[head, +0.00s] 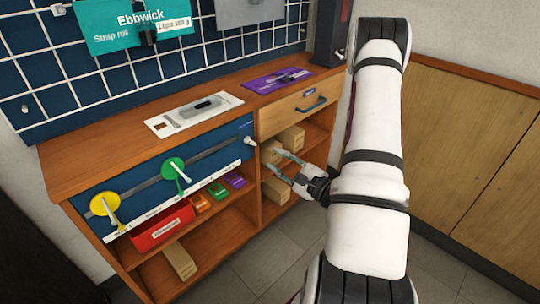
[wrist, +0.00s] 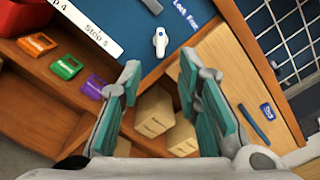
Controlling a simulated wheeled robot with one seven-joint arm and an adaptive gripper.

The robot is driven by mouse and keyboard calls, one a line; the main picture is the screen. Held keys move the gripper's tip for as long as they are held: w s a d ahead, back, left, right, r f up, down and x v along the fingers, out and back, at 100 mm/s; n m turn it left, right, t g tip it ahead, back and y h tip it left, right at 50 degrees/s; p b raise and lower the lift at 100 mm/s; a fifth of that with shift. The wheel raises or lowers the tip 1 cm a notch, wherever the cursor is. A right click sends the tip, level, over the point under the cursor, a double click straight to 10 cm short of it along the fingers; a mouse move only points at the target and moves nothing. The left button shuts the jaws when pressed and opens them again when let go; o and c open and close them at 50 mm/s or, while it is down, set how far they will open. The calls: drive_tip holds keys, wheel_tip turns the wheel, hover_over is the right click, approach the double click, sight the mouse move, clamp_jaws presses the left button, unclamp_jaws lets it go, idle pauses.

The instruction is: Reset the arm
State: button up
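My gripper (head: 275,161) is open and empty, in front of the shelf openings of the wooden bench. In the wrist view its two teal-padded fingers stand well apart, with nothing between the tips (wrist: 160,76). My white arm reaches in from the right.
A red bin (head: 162,226) and small orange, green and purple tags stand on the shelf. Cardboard boxes (head: 278,190) fill the right compartments under a drawer (head: 300,107). A white plate (head: 195,114) and a purple card (head: 279,80) lie on the bench top.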

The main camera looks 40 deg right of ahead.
drive_tip(key=shift+s, duration=0.3)
idle(0.4)
